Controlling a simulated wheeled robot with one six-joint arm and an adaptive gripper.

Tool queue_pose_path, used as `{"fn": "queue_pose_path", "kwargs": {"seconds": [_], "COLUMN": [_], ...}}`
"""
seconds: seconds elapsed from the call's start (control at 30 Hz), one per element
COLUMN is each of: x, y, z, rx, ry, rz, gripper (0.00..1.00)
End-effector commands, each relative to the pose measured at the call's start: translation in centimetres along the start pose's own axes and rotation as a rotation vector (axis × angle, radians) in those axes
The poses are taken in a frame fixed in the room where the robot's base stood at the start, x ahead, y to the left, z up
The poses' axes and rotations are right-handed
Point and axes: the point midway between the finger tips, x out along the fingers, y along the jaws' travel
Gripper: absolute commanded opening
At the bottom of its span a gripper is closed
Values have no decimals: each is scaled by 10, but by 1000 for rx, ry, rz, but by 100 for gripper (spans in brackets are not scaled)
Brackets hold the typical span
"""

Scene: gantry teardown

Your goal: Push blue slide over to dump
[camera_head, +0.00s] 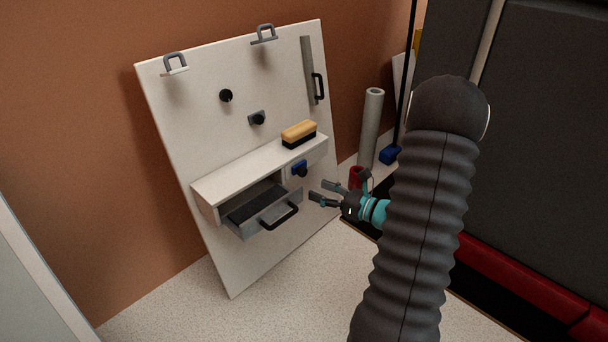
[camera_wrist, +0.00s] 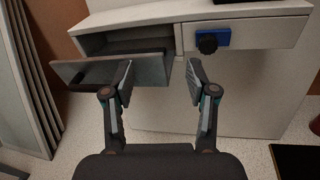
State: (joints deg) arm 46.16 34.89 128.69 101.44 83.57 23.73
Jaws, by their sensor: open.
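The blue slide (camera_head: 298,167) is a small blue block with a black round knob on the front of the white shelf box, right of the open drawer. In the wrist view the blue slide (camera_wrist: 224,39) is up and to the right of the jaws, with its knob toward the camera. My gripper (camera_head: 318,191) is open and empty, in front of the box and a little below and right of the slide. In the wrist view my gripper (camera_wrist: 160,66) has its fingers apart, pointing at the box, not touching the slide. I see no marking that reads dump.
The grey drawer (camera_head: 272,219) with a black handle sticks out at the left, close to the left finger in the wrist view. A yellow-and-black brush (camera_head: 299,133) lies on the box top. A red container (camera_head: 356,177) and a pale tube (camera_head: 371,128) stand at the right.

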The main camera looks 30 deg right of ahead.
Motion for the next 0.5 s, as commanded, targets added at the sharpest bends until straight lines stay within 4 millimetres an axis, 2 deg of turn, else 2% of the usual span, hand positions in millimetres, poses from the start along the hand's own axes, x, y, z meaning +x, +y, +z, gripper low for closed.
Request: {"fn": "queue_pose_path", "kwargs": {"seconds": [0.03, 0.1, 0.27, 0.37, 0.5], "x": [-8, -16, -26, -22, -3], "y": [-16, -33, -52, -55, -58], "z": [-11, -19, -28, -29, -27], "rx": [42, 83, 130, 136, 133], "ry": [-22, -52, -85, -90, -90], "rz": [-51, -107, -174, -182, -178], "gripper": [57, 57, 57, 57, 57]}}
